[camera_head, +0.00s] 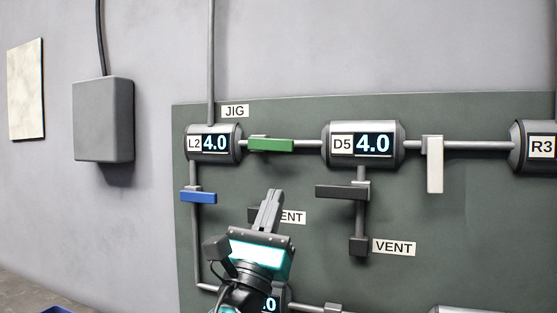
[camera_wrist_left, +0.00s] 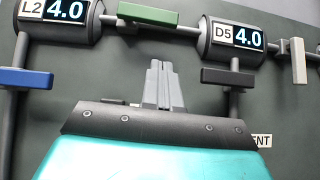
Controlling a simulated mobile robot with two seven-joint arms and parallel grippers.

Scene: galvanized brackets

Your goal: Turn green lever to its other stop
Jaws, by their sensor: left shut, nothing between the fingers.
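The green lever (camera_head: 271,145) lies level along the pipe between the L2 gauge (camera_head: 214,144) and the D5 gauge (camera_head: 363,145). Both gauges read 4.0. The green lever also shows at the top of the left wrist view (camera_wrist_left: 148,14). My left gripper (camera_head: 273,195) is shut and empty, fingers pointing up, below the green lever and apart from it. In the left wrist view its fingertips (camera_wrist_left: 159,66) sit under the pipe between the two gauges. My right gripper is not in view.
A blue lever (camera_head: 198,196) and a black lever (camera_head: 342,192) lie level on the down pipes either side of my gripper. A white lever (camera_head: 434,165) hangs down right of D5. A grey box (camera_head: 103,120) is on the wall at left.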

